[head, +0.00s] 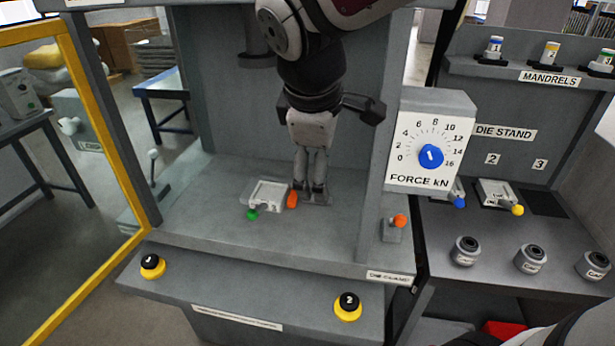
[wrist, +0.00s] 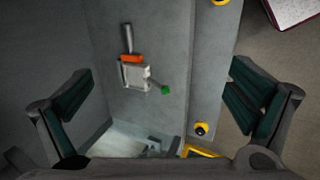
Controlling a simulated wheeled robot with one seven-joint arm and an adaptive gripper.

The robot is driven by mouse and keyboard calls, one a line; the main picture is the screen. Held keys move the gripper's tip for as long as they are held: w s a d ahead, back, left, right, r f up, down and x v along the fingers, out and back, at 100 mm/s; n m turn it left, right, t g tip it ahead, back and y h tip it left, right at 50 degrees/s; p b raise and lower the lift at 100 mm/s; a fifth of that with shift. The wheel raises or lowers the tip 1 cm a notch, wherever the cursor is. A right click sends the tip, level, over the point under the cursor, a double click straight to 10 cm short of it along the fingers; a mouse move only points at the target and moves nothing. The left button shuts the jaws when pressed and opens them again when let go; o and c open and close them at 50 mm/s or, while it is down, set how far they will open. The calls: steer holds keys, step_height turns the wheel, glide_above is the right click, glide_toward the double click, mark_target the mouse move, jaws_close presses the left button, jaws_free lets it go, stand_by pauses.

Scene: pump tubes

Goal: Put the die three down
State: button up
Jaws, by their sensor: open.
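A pale grey die with a green knob (head: 267,194) rests on the press bed, left of my gripper in the head view; I cannot read a number on it. It also shows in the wrist view as a pale block with a green knob (wrist: 133,77), lying between and beyond the fingers. My gripper (head: 311,190) is open and empty, pointing down just right of the die, apart from it. An orange-ended clamp (head: 292,199) sits against the die's side. On the die stand, the place under label 3 (head: 545,203) is a bare dark square.
A die with a yellow knob (head: 497,193) sits under label 2, and a blue knob (head: 459,202) shows left of it, partly hidden by the force dial box (head: 431,110). An orange-knobbed lever (head: 399,221) stands right of the bed. Press walls flank my arm.

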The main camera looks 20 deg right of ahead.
steer(key=s+a+m+t+y, duration=0.1)
steer(key=s+a+m+y, duration=0.1)
steer(key=s+m, duration=0.8)
steer(key=s+y, duration=0.1)
steer(key=s, duration=0.2)
steer(key=shift+s+f, duration=0.15)
steer(key=shift+s, duration=0.1)
